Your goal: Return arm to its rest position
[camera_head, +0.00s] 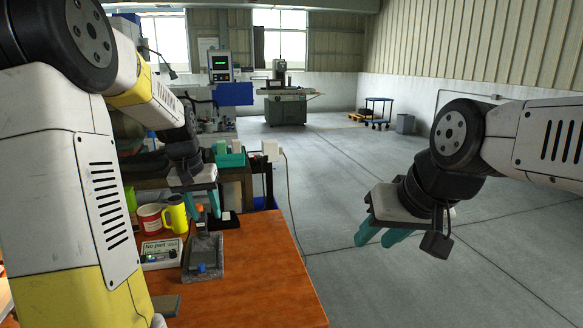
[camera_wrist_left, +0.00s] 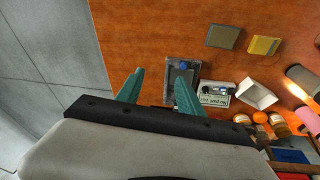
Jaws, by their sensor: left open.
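My left gripper (camera_head: 202,203) is open and empty above the far part of the wooden bench, with its teal fingers pointing down. In the left wrist view its fingers (camera_wrist_left: 160,78) are spread, with nothing between them but a strip of bench and the edge of a grey fixture. My right gripper (camera_head: 382,234) hangs over the bare floor to the right of the bench. Its two teal fingers look apart, with nothing held.
A green bin (camera_head: 230,158) stands behind. Floor on the right is clear.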

